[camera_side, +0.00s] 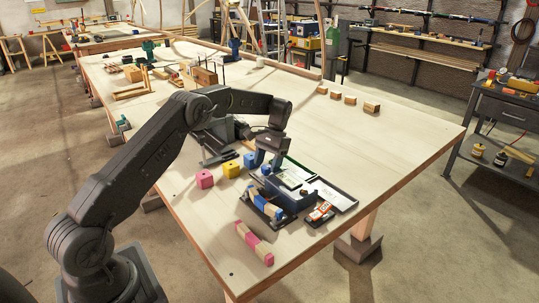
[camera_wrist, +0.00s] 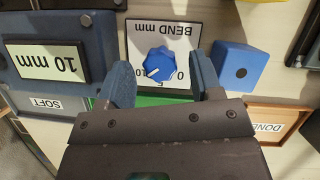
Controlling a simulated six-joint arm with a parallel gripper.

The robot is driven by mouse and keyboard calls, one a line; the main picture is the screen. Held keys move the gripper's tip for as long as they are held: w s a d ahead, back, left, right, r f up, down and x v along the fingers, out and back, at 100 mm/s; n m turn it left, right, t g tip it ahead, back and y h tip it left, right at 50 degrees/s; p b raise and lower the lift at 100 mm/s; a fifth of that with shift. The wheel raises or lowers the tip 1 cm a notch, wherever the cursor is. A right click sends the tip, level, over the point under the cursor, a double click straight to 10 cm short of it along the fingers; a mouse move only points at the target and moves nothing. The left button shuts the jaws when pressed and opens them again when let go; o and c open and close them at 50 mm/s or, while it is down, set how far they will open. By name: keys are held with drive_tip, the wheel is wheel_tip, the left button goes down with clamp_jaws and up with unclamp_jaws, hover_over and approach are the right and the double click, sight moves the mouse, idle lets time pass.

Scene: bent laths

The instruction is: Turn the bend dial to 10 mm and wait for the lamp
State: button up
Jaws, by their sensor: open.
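The bend dial is a blue knob (camera_wrist: 160,64) on a white plate marked BEND mm (camera_wrist: 178,32). A white mark on the knob points to the lower left in the wrist view; its exact reading is unclear. My gripper (camera_wrist: 160,72) is open, one finger on each side of the knob; whether they touch it I cannot tell. In the side view my gripper (camera_side: 267,163) points down over the fixtures and hides the knob. A dark blue box with a 10 mm sign (camera_wrist: 48,63) stands left of the dial. I cannot make out a lamp.
A blue cube with a hole (camera_wrist: 240,66) sits close right of the gripper. Yellow (camera_side: 231,169) and pink (camera_side: 204,179) cubes stand nearby. A pink-banded lath (camera_side: 254,243) lies near the front edge. A DONE tray (camera_wrist: 283,112) is at lower right.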

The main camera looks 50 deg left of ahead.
drive_tip(key=v, duration=0.6)
drive_tip(key=shift+r, duration=0.4)
drive_tip(key=shift+w, duration=0.15)
drive_tip(key=s+d+r+m+t+y, duration=0.1)
drive_tip(key=s+d+r+t, duration=0.2)
drive_tip(key=s+d+r, duration=0.45)
drive_tip(key=s+d+r+t, duration=0.2)
drive_tip(key=s+d+r, duration=0.3)
drive_tip(key=r, duration=0.6)
drive_tip(key=s+d+f+t, duration=0.2)
drive_tip(key=s+d, duration=0.1)
drive_tip(key=s, duration=0.7)
drive_tip(key=s+d+f+m+t, duration=0.1)
drive_tip(key=s+d+f+t, duration=0.2)
drive_tip(key=s, duration=0.8)
drive_tip(key=shift+s+d+f+m, duration=0.15)
drive_tip(key=shift+d+f+m, duration=0.15)
drive_tip(key=shift+d, duration=0.25)
